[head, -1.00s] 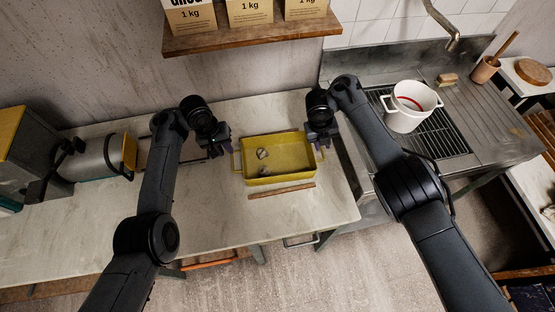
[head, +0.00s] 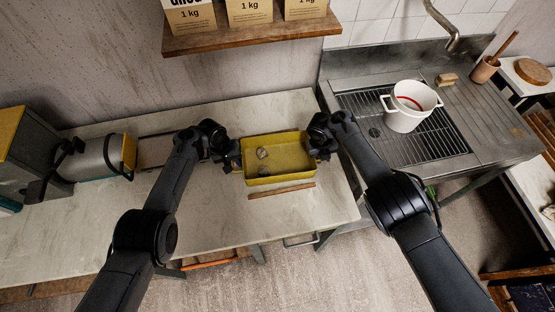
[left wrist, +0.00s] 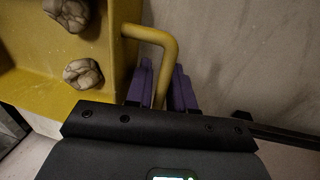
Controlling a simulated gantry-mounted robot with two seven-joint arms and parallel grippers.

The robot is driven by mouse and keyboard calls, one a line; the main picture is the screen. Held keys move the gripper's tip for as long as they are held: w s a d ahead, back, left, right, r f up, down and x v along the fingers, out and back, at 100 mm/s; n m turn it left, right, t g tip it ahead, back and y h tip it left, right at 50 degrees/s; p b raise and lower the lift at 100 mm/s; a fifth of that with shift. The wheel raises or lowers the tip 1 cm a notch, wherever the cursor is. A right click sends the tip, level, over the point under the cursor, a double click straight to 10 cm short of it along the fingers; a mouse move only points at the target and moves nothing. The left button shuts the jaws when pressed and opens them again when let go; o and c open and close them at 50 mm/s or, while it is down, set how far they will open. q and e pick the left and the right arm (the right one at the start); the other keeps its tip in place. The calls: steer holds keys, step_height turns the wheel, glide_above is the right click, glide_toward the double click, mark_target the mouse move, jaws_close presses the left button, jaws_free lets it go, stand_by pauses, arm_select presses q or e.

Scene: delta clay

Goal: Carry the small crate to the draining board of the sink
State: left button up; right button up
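The small crate (head: 290,173) is a shallow yellow tray with a bar handle at each end, standing level on the pale worktop. Two greyish lumps lie in it. My left gripper (head: 233,162) is at its left end. In the left wrist view the purple fingers (left wrist: 163,88) stand close on both sides of the yellow handle (left wrist: 158,40), shut on it. My right gripper (head: 322,151) is at the crate's right end; its fingers are too dark and hidden to read. The draining board (head: 490,112) is the ribbed metal surface right of the sink grid.
A white two-handled pot (head: 404,121) stands on the sink grid (head: 440,145). A brush (head: 447,79) and a cup (head: 484,70) stand behind the draining board. A wooden strip (head: 282,191) lies before the crate. A shelf with bags (head: 250,35) hangs above.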

arm_select(q)
steer(key=shift+c, duration=0.3)
arm_select(e)
steer(key=shift+c, duration=0.3)
arm_select(q)
jaws_close()
arm_select(e)
jaws_close()
arm_select(q)
steer(key=shift+r, duration=0.15)
arm_select(e)
steer(key=shift+r, duration=0.2)
